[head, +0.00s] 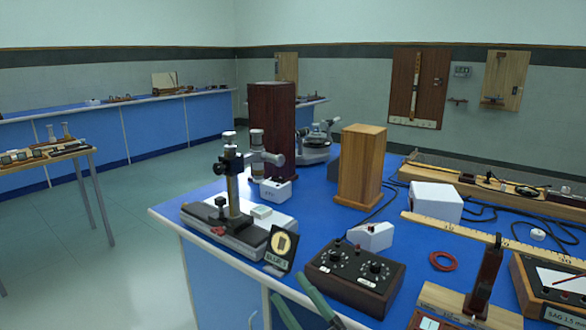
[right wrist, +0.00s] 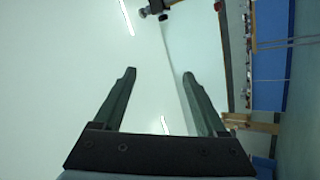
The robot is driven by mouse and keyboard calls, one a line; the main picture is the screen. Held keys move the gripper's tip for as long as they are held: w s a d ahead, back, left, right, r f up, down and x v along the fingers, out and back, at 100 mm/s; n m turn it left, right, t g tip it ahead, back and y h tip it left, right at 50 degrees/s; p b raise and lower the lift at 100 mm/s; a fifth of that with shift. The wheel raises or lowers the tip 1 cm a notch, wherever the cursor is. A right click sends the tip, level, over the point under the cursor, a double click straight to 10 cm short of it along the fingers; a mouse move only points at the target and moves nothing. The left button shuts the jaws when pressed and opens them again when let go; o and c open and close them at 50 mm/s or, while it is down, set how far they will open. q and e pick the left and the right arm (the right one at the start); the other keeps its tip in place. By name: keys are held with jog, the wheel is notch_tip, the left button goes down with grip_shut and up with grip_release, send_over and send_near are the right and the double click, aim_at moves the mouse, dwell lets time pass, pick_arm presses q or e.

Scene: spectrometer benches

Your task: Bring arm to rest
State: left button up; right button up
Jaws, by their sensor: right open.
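My right gripper (head: 288,285) comes in at the bottom edge of the head view, in front of the blue bench (head: 215,190). Its two green fingers are spread apart. In the right wrist view, the gripper (right wrist: 158,74) is open, with nothing between its fingers but pale wall or ceiling behind. The fingers look close to the bench's front edge in the head view, and I cannot tell whether they are above it. My left gripper is not in view.
Near the right gripper are a black dial box (head: 354,276), a "BLUE S" sign (head: 280,249) and a microscope-like instrument (head: 233,205). Open floor (head: 110,255) lies to the left.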

jog(key=s+d+f+m+g+h, duration=0.2)
jog(key=s+d+f+m+h, duration=0.25)
jog(key=f, duration=0.35)
jog(key=s+d+f+m+g+h, duration=0.1)
jog(key=s+d+f+m+h, duration=0.25)
jog(key=s+f+m, duration=0.35)
jog(key=s+d+f+m+g+h, duration=0.2)
jog(key=s+d+f+m+h, duration=0.15)
jog(key=f, duration=0.55)
jog(key=s+d+f+m+g+h, duration=0.2)
jog(key=s+f+m+g, duration=0.15)
jog(key=s, duration=0.55)
pick_arm(q)
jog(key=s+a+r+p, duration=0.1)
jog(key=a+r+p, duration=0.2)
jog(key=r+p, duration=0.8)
jog(key=p, duration=0.5)
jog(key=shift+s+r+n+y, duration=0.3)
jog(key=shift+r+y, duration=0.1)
pick_arm(e)
jog(key=s+d+r, duration=0.1)
jog(key=d+r, duration=0.2)
jog(key=r, duration=0.8)
jog(key=shift+s, duration=0.2)
jog(key=shift+r+m+h, duration=0.1)
jog(key=shift+m+h, duration=0.15)
